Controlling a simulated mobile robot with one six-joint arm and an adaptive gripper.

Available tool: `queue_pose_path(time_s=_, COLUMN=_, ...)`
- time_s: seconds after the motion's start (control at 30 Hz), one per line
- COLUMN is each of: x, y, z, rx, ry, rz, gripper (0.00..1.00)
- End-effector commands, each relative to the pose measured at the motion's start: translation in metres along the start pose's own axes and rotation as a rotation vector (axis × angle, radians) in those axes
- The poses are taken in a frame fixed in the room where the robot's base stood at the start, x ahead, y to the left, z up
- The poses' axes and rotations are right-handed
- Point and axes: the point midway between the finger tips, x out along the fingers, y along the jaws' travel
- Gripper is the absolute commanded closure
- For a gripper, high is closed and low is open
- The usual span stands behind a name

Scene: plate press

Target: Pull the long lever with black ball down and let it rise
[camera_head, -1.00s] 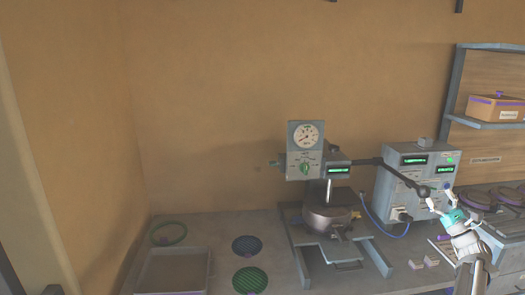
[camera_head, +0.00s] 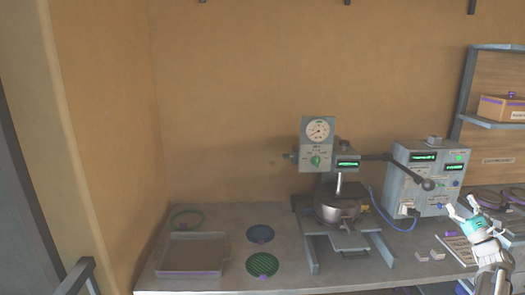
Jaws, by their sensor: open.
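The long lever (camera_head: 408,170) is a dark arm that runs right from the press (camera_head: 317,145) and slopes down to its black ball (camera_head: 428,184). The press has a round dial, a green knob and a lit green display. A round metal pot-like part (camera_head: 337,208) sits under its column. My gripper (camera_head: 463,207) is at the lower right, open and empty. It is to the right of and below the ball in the picture, apart from it.
A grey control box (camera_head: 425,160) with green displays stands behind the lever, with a blue cable (camera_head: 385,212) in front. A shelf (camera_head: 495,122) is at right.

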Motion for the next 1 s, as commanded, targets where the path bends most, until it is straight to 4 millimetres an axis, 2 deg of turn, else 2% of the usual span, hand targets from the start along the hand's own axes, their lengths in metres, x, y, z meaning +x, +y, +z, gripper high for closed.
queue_pose_path(time_s=0.07, x=0.0, y=0.0, z=0.0, rx=0.0, ry=0.0, rz=0.0, gripper=0.05)
queue_pose_path(time_s=0.37, x=0.013, y=0.033, z=-0.014, rx=-0.042, ry=0.05, rz=0.078, gripper=0.05)
queue_pose_path(time_s=0.57, x=0.024, y=0.067, z=-0.029, rx=-0.087, ry=0.098, rz=0.163, gripper=0.05)
queue_pose_path(time_s=0.77, x=0.036, y=0.12, z=-0.049, rx=-0.158, ry=0.162, rz=0.297, gripper=0.05)
queue_pose_path(time_s=0.87, x=0.043, y=0.16, z=-0.062, rx=-0.211, ry=0.202, rz=0.402, gripper=0.05)
queue_pose_path(time_s=1.0, x=0.046, y=0.227, z=-0.083, rx=-0.307, ry=0.259, rz=0.595, gripper=0.05)
